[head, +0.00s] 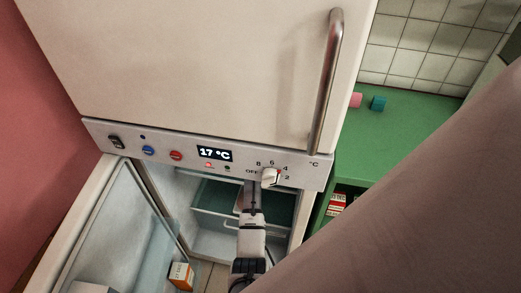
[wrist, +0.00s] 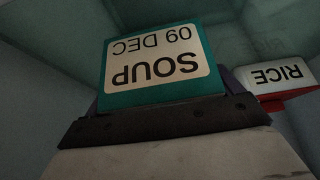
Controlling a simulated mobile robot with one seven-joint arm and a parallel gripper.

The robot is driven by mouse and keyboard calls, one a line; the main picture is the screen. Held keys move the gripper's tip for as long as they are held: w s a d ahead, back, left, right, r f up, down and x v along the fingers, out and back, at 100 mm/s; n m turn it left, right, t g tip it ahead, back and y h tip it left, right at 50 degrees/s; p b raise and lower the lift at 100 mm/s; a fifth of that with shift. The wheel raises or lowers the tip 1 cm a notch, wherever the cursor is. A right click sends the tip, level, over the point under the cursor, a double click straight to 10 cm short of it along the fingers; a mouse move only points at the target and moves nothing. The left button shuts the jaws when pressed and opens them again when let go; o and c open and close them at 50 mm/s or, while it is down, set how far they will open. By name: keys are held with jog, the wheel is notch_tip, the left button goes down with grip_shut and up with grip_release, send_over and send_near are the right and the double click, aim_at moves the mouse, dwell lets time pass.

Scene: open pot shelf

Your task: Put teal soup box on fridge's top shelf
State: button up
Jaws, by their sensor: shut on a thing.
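My gripper (head: 251,192) reaches into the open lower compartment of the fridge (head: 210,242), below the control panel. In the wrist view the gripper (wrist: 165,120) is shut on the teal soup box (wrist: 118,98), whose pale label reads "SOUP 09 DEC" upside down. I cannot make out the soup box clearly in the head view. A shelf (head: 210,212) with a pale front rail crosses the upper part of the compartment. Whether the soup box touches the shelf cannot be told.
A white and red rice box (wrist: 285,78) is close to the right of the soup box. The lower fridge door (head: 125,225) stands open at left, with an orange and white box (head: 180,275) in it. The upper door (head: 190,70) is shut. A green counter (head: 400,135) is at right.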

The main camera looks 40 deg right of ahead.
jog(key=shift+f, duration=0.25)
jog(key=shift+f, duration=0.15)
jog(key=o, duration=1)
jog(key=shift+a, duration=0.1)
jog(key=shift+r, duration=0.25)
jog(key=shift+v, duration=1.25)
jog(key=s+a+b, duration=0.2)
jog(key=s+a, duration=0.6)
jog(key=a, duration=0.1)
